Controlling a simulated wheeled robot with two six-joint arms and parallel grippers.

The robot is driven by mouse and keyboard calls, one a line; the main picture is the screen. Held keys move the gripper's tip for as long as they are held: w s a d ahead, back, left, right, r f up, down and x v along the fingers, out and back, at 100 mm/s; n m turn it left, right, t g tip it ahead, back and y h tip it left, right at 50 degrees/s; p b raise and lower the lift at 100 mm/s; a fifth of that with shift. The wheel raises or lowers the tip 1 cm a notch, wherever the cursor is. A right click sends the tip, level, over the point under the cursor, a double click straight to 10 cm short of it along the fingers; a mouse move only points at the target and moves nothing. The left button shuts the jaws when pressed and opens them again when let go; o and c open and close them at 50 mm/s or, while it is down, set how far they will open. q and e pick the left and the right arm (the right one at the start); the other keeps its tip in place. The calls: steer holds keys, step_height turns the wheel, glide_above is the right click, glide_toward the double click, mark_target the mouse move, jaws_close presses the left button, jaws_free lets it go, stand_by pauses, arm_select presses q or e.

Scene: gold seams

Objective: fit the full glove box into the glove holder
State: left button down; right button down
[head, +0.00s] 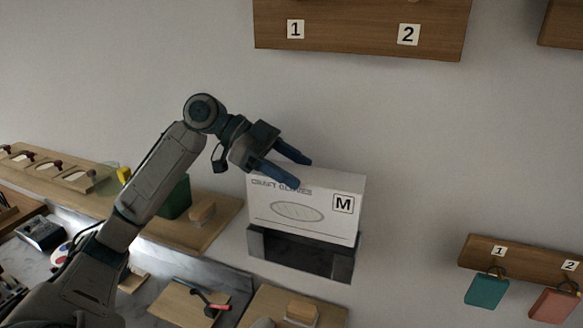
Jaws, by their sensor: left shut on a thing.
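The glove box (318,226) is white, marked "CRAFT GLOVES" and "M", with an oval opening on its front. It is upright at the wall. My left gripper (302,173) comes in from the upper left and is shut on the top of the box, with one blue finger in front and one behind. The glove holder (300,258) is a dark open-fronted bracket on the wall, directly below the box. The box's lower edge overlaps the holder's top in the picture. How deep it sits inside, I cannot tell. My right gripper is out of view.
A wooden board with numbers 1 and 2 (360,42) is on the wall above. A hook rail (520,262) at the right holds a teal tag (487,289) and a pink tag (555,305). Wooden shelves and a bench with tools (190,300) lie below and left.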

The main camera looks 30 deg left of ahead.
arm_select(q)
steer(key=shift+r+p, duration=1.25)
steer(key=shift+r, duration=0.55)
steer(key=shift+f, duration=0.1)
